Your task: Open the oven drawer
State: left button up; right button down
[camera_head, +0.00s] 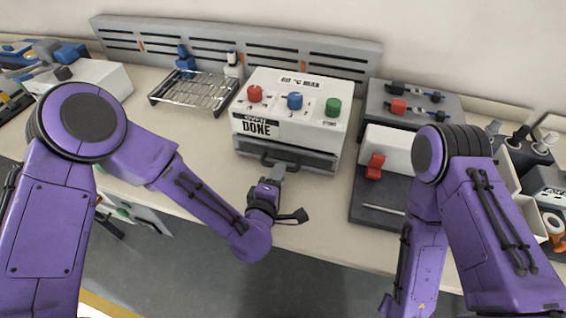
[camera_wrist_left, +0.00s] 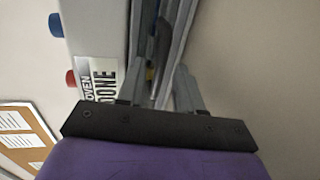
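The oven (camera_head: 300,100) is a white box with red, blue and green knobs and a label reading "OVEN DONE". A dark bar handle (camera_head: 267,160) crosses the drawer front. My left gripper (camera_head: 277,172) is right in front of the handle. In the left wrist view the fingers (camera_wrist_left: 158,68) stand apart, with the dark handle (camera_wrist_left: 162,45) between and just beyond their tips. No grip on it shows. My right gripper is out of view; only its arm shows.
A wire rack (camera_head: 194,90) stands left of the oven. A dark grey station with a red clamp (camera_head: 375,166) stands close on the right. A slotted panel (camera_head: 235,45) runs behind. The bench (camera_head: 190,135) is clear in front and to the left of the oven.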

pick_arm(q)
jog(key=x, duration=0.3)
jog(key=shift+w+f, duration=0.1)
jog(key=shift+w, duration=0.15)
jog(key=shift+w+d+f, duration=0.1)
jog(key=shift+w+d, duration=0.05)
jog(key=shift+w, duration=0.25)
